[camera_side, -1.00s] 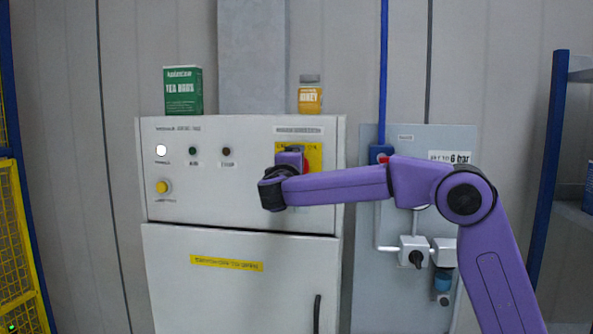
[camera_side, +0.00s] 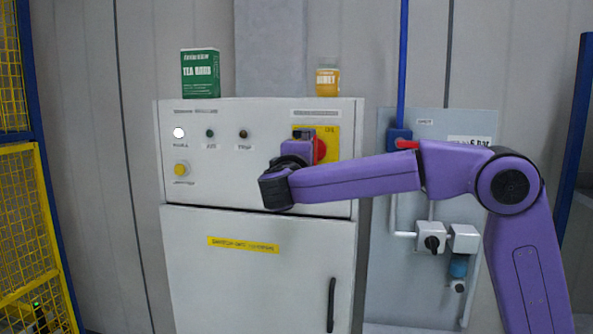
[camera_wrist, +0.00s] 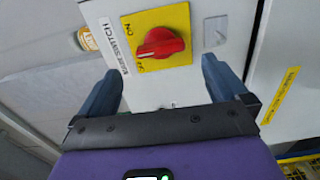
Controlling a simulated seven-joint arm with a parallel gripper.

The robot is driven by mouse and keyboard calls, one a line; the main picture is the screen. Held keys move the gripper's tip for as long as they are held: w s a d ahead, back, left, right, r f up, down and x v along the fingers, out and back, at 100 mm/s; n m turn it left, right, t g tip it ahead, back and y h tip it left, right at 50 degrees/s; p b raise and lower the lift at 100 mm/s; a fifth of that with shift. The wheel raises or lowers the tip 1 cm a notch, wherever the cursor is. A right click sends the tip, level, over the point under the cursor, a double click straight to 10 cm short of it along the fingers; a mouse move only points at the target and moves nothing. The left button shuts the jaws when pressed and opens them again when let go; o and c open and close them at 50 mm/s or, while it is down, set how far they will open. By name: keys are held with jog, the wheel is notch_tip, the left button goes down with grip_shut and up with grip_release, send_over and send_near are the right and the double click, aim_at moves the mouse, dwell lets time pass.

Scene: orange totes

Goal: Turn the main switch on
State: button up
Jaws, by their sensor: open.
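The main switch is a red rotary knob on a yellow plate (camera_side: 331,148), at the upper right of the grey cabinet's front (camera_side: 235,165). In the wrist view the red knob (camera_wrist: 160,43) shows whole, with lettering on the yellow plate around it. My gripper (camera_side: 304,133) points at the panel and covers the left part of the plate in the side view. In the wrist view my gripper (camera_wrist: 160,76) is open and empty, its dark fingers either side of the line to the knob. The knob lies beyond the fingertips, apparently untouched.
A green tea box (camera_side: 200,74) and a yellow honey jar (camera_side: 327,82) stand on the cabinet top. A lit white lamp (camera_side: 179,133) and yellow button (camera_side: 181,169) are at the panel's left. A grey board with pneumatic fittings (camera_side: 432,275) stands right; yellow mesh fencing (camera_side: 20,215) left.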

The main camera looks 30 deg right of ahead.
jog(key=v, duration=0.9)
jog(key=shift+s+a, duration=0.25)
jog(key=s+d+f+n+g+y, duration=0.25)
jog(key=s+d+f+y, duration=0.2)
jog(key=f, duration=0.45)
jog(key=s+d+f+n+g+y, duration=0.25)
jog(key=s+d+f+g, duration=0.2)
jog(key=f, duration=0.35)
jog(key=s+d+f+g+y, duration=0.2)
jog(key=s+f, duration=0.1)
jog(key=s, duration=0.4)
jog(key=s+d+f+g+y, duration=0.1)
jog(key=s+d+f+y, duration=0.1)
jog(key=s, duration=0.6)
jog(key=s+d+f+m+g+y, duration=0.1)
jog(key=s+d+f+g+y, duration=0.1)
jog(key=s+d+f, duration=0.2)
jog(key=s+f, duration=0.2)
jog(key=s, duration=0.2)
jog(key=shift+s+f+g, duration=0.15)
jog(key=shift+s+g, duration=0.05)
jog(key=shift+g, duration=0.1)
